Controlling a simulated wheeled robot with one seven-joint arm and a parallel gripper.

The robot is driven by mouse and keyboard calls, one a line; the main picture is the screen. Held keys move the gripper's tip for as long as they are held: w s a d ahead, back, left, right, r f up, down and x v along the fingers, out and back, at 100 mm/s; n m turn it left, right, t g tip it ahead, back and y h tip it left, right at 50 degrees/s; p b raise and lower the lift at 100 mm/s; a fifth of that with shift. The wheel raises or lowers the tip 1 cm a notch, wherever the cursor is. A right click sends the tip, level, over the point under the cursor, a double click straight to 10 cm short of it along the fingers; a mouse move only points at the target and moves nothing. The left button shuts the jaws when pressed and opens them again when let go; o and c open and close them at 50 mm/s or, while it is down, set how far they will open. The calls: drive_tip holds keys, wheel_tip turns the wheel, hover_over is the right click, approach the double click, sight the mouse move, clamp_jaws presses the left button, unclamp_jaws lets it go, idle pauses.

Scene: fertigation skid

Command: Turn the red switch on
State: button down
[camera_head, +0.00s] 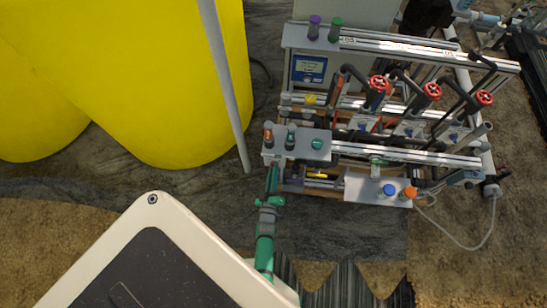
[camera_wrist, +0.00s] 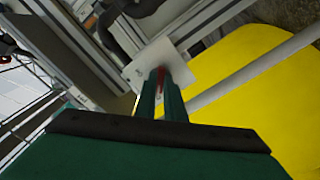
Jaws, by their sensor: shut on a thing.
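The red switch (camera_wrist: 160,78) shows in the wrist view as a narrow red piece between the two green fingers of my gripper (camera_wrist: 163,82), in front of a pale plate (camera_wrist: 140,72). My gripper is shut on it. The fingers hide most of the switch, so its position cannot be told. In the head view my gripper (camera_head: 272,168) reaches up to the left end of the grey plate (camera_head: 314,150). A small orange-red lever (camera_head: 268,132) stands there, beside a dark green one (camera_head: 291,137).
Red valve wheels (camera_head: 432,90) with black pipes stand to the right on the skid. Blue (camera_head: 389,190) and orange (camera_head: 410,192) knobs sit on a lower plate. A large yellow tank (camera_head: 150,80) and a slanting grey pole (camera_head: 225,85) are left of the skid.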

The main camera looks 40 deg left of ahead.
drive_tip(key=shift+m, duration=9)
drive_tip(key=shift+s, duration=0.1)
drive_tip(key=c, duration=1.8)
unclamp_jaws()
drive_tip(key=shift+c, duration=0.2)
drive_tip(key=v, duration=1)
drive_tip(key=shift+s, duration=0.25)
drive_tip(key=shift+d, duration=0.2)
